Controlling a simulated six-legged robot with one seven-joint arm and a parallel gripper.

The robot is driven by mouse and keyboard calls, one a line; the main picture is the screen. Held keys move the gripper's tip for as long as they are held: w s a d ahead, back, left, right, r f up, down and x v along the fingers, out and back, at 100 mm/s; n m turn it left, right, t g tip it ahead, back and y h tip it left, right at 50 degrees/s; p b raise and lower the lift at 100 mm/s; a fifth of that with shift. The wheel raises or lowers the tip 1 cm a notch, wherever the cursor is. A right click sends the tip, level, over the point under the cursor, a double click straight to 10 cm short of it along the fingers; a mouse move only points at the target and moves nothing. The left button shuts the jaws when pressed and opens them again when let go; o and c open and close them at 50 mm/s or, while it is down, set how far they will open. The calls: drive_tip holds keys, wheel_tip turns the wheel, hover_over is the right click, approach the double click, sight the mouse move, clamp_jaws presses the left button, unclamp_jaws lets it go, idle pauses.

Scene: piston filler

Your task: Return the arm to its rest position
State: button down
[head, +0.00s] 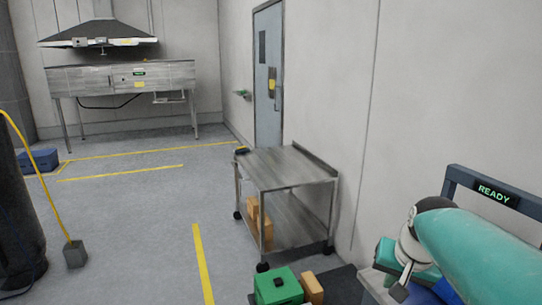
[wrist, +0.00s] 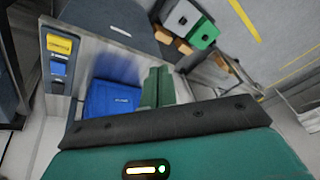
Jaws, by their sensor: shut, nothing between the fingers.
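My teal arm (head: 470,250) reaches in from the lower right of the head view, bent at a grey and white joint. My gripper (wrist: 158,78) shows in the wrist view as two green fingers side by side, closed together with nothing between them. I cannot tell the height of the fingers above that surface. No marker of a rest position shows in either view.
A dark frame with a READY display (head: 492,193) stands close behind my arm. A metal cart (head: 290,166) stands by the wall, with a green box (head: 277,287) on the near side. A hooded bench (head: 125,78) is far back. Open floor lies left of the cart.

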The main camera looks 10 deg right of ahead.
drive_tip(key=s+a+n, duration=0.3)
drive_tip(key=s+a, duration=0.1)
drive_tip(key=a, duration=0.5)
drive_tip(key=s+a+f+n+t, duration=0.1)
drive_tip(key=s+a+n, duration=0.3)
drive_tip(key=a, duration=0.5)
drive_tip(key=shift+s+f+y, duration=0.2)
drive_tip(key=shift+y, duration=0.2)
